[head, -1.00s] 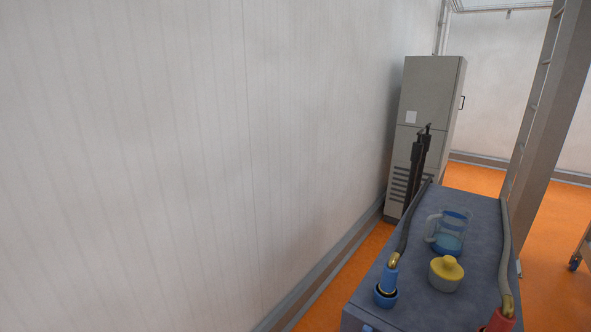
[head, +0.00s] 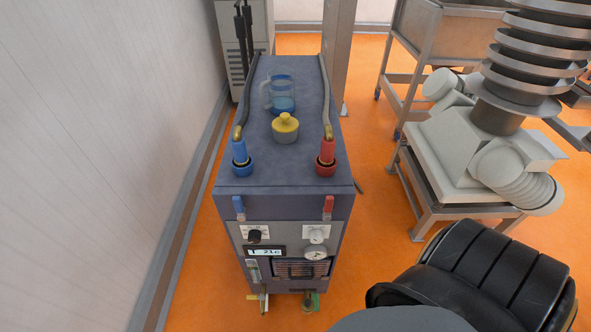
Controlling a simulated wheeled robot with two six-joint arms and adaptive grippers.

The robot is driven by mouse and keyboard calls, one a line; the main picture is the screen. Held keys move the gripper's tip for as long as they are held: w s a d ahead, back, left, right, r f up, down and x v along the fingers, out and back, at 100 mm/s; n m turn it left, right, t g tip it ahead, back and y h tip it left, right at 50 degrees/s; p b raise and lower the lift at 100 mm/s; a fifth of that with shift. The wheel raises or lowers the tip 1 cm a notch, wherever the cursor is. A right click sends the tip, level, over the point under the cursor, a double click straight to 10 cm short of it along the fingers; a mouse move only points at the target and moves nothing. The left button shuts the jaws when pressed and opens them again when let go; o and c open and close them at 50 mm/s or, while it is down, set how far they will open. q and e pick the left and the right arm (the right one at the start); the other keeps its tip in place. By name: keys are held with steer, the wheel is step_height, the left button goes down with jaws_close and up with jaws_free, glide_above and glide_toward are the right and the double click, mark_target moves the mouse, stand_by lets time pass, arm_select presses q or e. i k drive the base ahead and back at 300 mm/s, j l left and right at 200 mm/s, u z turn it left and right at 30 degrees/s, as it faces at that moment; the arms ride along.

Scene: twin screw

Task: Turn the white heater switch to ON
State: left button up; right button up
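The heater unit is a dark grey box (head: 284,100) standing on the orange floor in the head view, its front panel facing me. On the panel's right side is a small white knob (head: 317,236) on a white plate, which looks like the heater switch. Its ON or OFF setting is too small to read. A black knob (head: 255,237) sits on the panel's left side, above a lit display (head: 264,252) reading about 21 C. A round white gauge (head: 316,253) is just below the white knob. Neither of my grippers is in view.
Blue (head: 239,204) and red (head: 328,204) valve handles sit above the panel. A glass jug (head: 281,96) and yellow-lidded pot (head: 285,128) stand on top. The wall (head: 110,130) is close on the left. A metal cart (head: 475,200) with machinery stands right.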

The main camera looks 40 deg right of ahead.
mark_target(316, 235)
steer(key=z, duration=0.9)
